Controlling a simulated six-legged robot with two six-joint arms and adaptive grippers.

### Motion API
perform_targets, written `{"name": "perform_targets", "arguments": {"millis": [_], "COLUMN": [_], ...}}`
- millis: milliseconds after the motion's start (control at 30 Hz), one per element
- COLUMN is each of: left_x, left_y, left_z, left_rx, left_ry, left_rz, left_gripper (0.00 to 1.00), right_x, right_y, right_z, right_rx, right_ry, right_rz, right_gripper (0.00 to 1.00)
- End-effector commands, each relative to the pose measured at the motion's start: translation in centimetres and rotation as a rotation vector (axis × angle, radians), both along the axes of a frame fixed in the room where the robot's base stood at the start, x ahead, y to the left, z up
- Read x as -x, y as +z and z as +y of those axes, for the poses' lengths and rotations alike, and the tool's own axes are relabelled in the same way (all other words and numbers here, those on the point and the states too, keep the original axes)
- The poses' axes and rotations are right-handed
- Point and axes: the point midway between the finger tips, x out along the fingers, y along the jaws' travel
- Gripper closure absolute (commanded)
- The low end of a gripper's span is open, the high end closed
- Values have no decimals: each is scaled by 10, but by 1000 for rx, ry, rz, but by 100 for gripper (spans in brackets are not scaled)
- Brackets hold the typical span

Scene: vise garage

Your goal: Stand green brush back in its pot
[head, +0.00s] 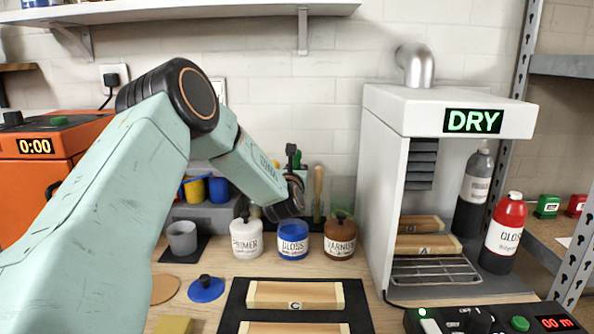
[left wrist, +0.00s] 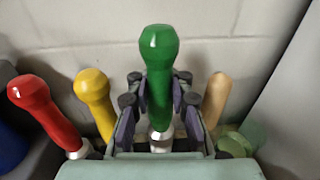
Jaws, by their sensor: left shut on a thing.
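The green brush (left wrist: 159,52) stands upright between the fingers of my left gripper (left wrist: 160,108), which is shut on its handle. A pale metal collar shows below the handle, and the brush's lower end is hidden. In the head view my left arm reaches behind the jars, and its wrist covers most of the gripper and brush. A red handle (left wrist: 40,108) and a yellow handle (left wrist: 95,100) lean to the left of it; a wooden handle (left wrist: 216,98) is to the right. I cannot tell which pot is the brush's own. My right gripper is not in view.
Jars marked primer (head: 246,238), gloss (head: 293,240) and varnish (head: 340,240) stand in front of my wrist. A grey cup (head: 182,238) is to the left. The white drying cabinet (head: 377,180) stands close on the right. A wall is behind the handles.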

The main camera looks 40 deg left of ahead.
Motion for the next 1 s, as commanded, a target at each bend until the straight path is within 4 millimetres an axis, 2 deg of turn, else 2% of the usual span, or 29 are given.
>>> {"name": "perform_targets", "arguments": {"millis": [100, 400, 433, 700, 800, 1000], "left_x": [0, 0, 0, 0, 0, 0], "left_y": [-6, -5, -5, -5, -5, -6], "left_z": [0, 0, 0, 0, 0, 0], "left_rx": [0, -1, -1, -1, -1, 0], "left_ry": [0, 0, 0, 0, 0, 0], "left_rz": [0, -1, -1, -1, -1, 0], "left_gripper": [100, 100, 82, 60, 53, 53], "right_x": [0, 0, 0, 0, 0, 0], "right_y": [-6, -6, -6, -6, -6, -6], "right_z": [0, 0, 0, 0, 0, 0], "right_rx": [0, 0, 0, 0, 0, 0], "right_ry": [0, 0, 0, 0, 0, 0], "right_rz": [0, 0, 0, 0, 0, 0], "right_gripper": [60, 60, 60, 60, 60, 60]}}
